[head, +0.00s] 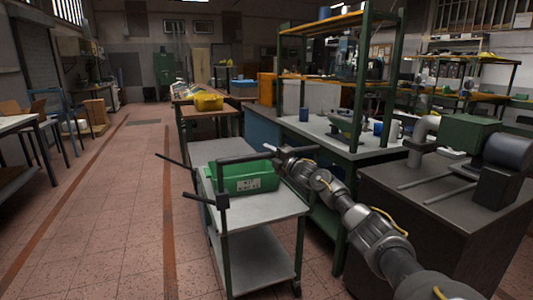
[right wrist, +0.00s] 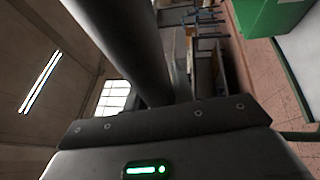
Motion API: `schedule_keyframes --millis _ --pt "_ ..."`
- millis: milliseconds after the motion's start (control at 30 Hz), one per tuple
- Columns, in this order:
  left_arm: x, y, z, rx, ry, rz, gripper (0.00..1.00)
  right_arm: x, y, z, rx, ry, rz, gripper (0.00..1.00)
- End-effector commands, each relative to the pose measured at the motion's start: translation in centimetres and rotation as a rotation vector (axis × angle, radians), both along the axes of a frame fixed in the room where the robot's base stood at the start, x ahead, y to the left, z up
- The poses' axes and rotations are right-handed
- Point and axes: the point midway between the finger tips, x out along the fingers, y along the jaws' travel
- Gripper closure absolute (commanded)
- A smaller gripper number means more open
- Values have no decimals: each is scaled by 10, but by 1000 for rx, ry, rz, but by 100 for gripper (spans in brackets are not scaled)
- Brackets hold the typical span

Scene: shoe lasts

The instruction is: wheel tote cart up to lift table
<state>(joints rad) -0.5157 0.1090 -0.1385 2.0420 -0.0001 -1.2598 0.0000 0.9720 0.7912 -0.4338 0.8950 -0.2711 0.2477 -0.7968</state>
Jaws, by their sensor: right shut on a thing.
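The tote cart (head: 262,212) stands ahead of me, with a grey top, a lower shelf and dark green posts. A green tote (head: 240,178) with a white label sits on its top; a green box also shows in the right wrist view (right wrist: 268,14). My right gripper (head: 276,154) is shut on the cart's dark handle bar (head: 245,157), at its right end. A thick dark bar (right wrist: 130,45) runs up from the gripper in the right wrist view. A grey tabletop (head: 220,151) lies just beyond the cart; I cannot tell if it is the lift table. My left gripper is not in view.
A green-framed workbench (head: 340,140) stands close on the cart's right. A dark cabinet (head: 440,195) with a machine is at the near right. A yellow bin (head: 208,102) is on a table farther back. The tiled aisle (head: 120,200) on the left is clear.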

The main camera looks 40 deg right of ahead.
Motion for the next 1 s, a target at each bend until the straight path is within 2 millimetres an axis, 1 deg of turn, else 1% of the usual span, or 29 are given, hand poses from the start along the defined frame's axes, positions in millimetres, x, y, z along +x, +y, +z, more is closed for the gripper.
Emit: schedule_keyframes --millis 33,400,433,500,600,867,1000 --pt "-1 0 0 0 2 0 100 1 -4 5 0 -8 -12 100" --pt "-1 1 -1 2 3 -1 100 5 1 9 2 -14 -7 100" --pt "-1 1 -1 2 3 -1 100 5 1 9 3 -15 -7 73" --pt "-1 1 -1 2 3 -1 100 5 1 9 2 -14 -7 64" --pt "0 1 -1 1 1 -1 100 4 1 9 2 -14 -6 53" --pt "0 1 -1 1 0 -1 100 3 0 7 2 -12 -5 53" --pt "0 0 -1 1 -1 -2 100 -5 -2 3 1 -9 -5 53"
